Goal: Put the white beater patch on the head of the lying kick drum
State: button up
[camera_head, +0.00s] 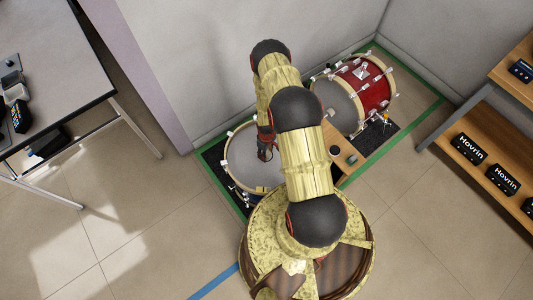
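The lying kick drum shows its grey head (240,158) facing up, with a pale rim and metal lugs, left of my arm. My gripper (265,153) points down over the right part of this head. It is small and dark here, and I cannot tell whether it is open or shut, or whether it touches the head. I cannot make out the white beater patch; it may be hidden by my arm or gripper. My arm also covers the right side of the drum.
A red kick drum (374,92) stands on its shell at the back right. A wooden board (346,146) with small dark round items lies between the drums, right of my arm. Green tape (396,142) borders the area. A table (60,60) stands left, wooden shelves (475,135) right.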

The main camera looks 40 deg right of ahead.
jog(key=shift+f, duration=0.2)
jog(key=o, duration=1)
jog(key=shift+r, duration=0.1)
jog(key=shift+r, duration=0.1)
